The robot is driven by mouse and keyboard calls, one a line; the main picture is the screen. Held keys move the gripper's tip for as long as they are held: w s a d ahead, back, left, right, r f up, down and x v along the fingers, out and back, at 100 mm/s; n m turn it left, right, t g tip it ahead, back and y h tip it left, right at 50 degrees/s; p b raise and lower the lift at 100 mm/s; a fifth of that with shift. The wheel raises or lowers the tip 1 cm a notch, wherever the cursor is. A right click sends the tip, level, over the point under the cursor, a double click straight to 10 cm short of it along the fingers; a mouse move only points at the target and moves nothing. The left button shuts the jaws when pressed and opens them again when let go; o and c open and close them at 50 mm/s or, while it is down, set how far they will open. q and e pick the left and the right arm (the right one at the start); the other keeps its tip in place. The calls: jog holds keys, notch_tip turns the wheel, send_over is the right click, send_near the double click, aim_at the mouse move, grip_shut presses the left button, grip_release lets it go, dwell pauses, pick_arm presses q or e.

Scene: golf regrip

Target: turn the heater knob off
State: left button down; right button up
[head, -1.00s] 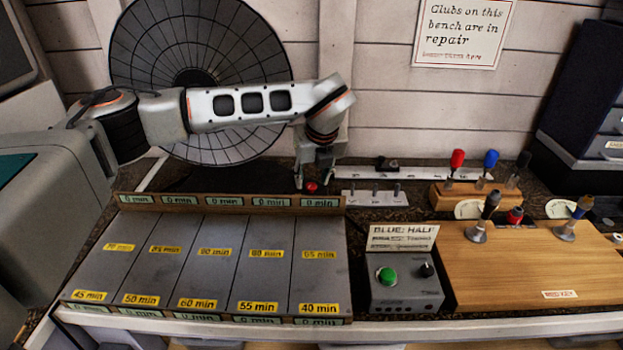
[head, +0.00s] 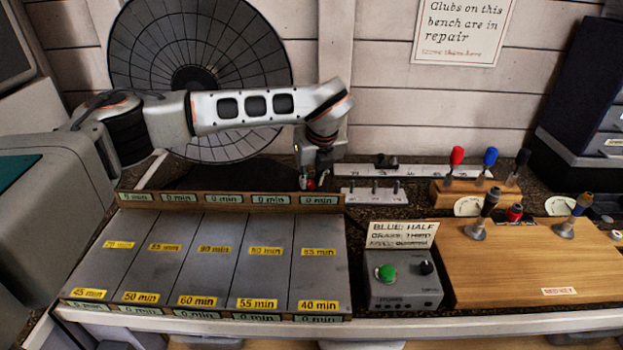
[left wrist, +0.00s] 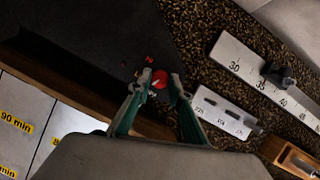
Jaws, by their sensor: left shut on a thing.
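The heater knob is a small red knob (head: 311,184) low behind the grey panel bench, at the right front of the large dark round heater (head: 200,70). My left gripper (head: 308,180) reaches down over it from the left. In the left wrist view the red knob (left wrist: 160,79) sits between the two green-grey fingertips (left wrist: 161,84), which are shut on it. A small white mark shows beside the knob; which setting it points to cannot be read. My right gripper is in neither view.
Close to the right of the gripper are a white strip with pegs (head: 374,196) and a longer white scale (head: 430,171). A wooden ledge with "0 min" labels (head: 230,199) runs just in front. A grey box with a green button (head: 403,290) stands farther forward.

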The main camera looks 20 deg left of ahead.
pick_arm(q)
jog(key=n, duration=0.1)
jog(key=n+b, duration=0.1)
jog(key=shift+w+d+f+n+g+y, duration=0.1)
jog(key=shift+d+n+g+y, duration=0.05)
jog(key=shift+n+g+y, duration=0.2)
jog(key=shift+n+g+y+b, duration=0.35)
jog(key=shift+n+g+b, duration=0.15)
jog(key=shift+n, duration=0.85)
jog(key=c, duration=1.8)
grip_release()
jog(key=v, duration=1.2)
